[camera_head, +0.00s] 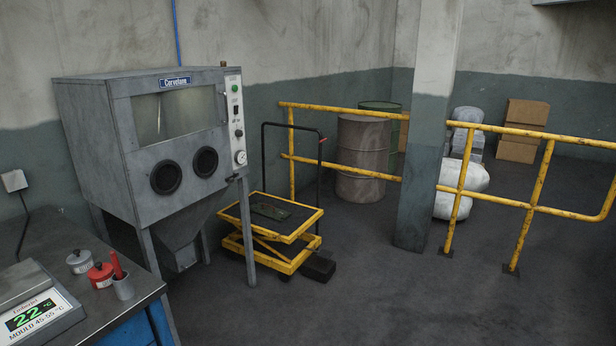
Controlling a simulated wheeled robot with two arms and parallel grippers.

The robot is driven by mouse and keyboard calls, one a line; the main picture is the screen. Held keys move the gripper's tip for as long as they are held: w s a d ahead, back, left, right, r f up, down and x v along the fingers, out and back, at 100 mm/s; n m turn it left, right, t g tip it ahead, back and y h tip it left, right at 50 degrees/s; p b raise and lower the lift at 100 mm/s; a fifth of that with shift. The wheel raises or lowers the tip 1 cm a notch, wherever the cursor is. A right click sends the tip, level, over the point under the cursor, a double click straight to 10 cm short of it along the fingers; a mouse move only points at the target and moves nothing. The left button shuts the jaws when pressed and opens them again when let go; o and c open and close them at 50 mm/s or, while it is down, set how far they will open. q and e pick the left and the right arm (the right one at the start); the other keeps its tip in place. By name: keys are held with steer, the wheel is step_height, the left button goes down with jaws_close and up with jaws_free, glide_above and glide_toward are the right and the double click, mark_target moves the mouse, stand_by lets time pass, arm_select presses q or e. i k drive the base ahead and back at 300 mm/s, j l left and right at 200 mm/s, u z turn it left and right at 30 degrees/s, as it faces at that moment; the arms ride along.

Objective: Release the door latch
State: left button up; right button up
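I cannot make out a door latch at this size, and the cabinet's far side is hidden. Neither of my grippers shows in this view.
A yellow lift cart (252,243) stands right of the cabinet. Yellow railings (521,204) and a pillar (421,170) bound the back. The right foreground floor is clear.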

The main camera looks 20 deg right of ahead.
mark_target(232, 180)
steer(key=z, duration=0.3)
steer(key=i+z, duration=0.15)
steer(key=i, duration=0.4)
steer(key=i+z, duration=0.1)
steer(key=i, duration=0.4)
steer(key=i+z, duration=0.15)
steer(key=i, duration=0.4)
steer(key=i+j+z, duration=0.1)
steer(key=i, duration=0.4)
steer(key=i+j+z, duration=0.15)
steer(key=i, duration=0.4)
steer(key=i+j+z, duration=0.1)
steer(key=i+j, duration=0.25)
steer(key=i, duration=0.15)
